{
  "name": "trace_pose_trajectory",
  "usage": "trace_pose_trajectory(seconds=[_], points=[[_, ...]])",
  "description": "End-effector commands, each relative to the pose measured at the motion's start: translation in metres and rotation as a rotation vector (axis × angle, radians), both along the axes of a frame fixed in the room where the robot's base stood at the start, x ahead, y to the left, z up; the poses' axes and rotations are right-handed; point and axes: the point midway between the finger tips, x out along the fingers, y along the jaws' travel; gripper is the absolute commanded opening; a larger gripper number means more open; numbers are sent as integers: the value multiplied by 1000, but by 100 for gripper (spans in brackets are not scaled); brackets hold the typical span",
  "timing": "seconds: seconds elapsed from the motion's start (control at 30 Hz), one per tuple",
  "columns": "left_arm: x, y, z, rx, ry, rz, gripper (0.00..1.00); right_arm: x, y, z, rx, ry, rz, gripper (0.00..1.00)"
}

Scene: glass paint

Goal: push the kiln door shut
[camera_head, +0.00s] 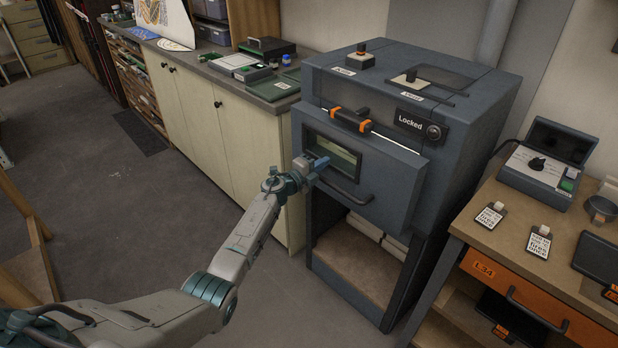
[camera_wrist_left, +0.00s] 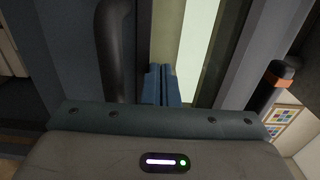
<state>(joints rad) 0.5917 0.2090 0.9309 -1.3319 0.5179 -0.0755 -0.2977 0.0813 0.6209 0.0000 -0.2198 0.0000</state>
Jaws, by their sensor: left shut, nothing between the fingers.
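The grey-blue kiln (camera_head: 465,110) stands at centre right. Its front door (camera_head: 395,185) has a small window (camera_head: 332,155) and a dark curved handle (camera_head: 346,194). In the head view the door stands slightly proud of the kiln body; the exact gap is hard to tell. My left gripper (camera_head: 320,163) is shut and empty, its blue fingertips at the door face near the window and handle. In the left wrist view the fingertips (camera_wrist_left: 161,84) point at the door between the handle (camera_wrist_left: 115,50) and the pale window (camera_wrist_left: 198,45). Contact cannot be told. My right gripper is not in view.
A "Locked" label (camera_head: 410,125) and an orange-and-black latch bar (camera_head: 350,120) sit above the door. An open shelf (camera_head: 350,262) lies below it. A wooden bench (camera_head: 470,225) with a control box (camera_head: 545,165) stands right; cream cabinets (camera_head: 235,140) stand left.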

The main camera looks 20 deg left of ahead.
Motion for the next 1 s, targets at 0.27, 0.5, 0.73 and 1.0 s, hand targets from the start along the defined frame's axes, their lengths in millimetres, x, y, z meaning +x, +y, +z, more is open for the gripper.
trace_pose_trajectory(seconds=[0.27,0.5,0.73,1.0], points=[[32,-14,-2,0,0,0,0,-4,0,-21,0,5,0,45],[40,-17,1,-1,-1,0,0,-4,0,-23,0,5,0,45],[41,-18,4,-2,-5,0,0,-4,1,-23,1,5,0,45],[39,-13,6,-3,-6,1,0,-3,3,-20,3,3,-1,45]])
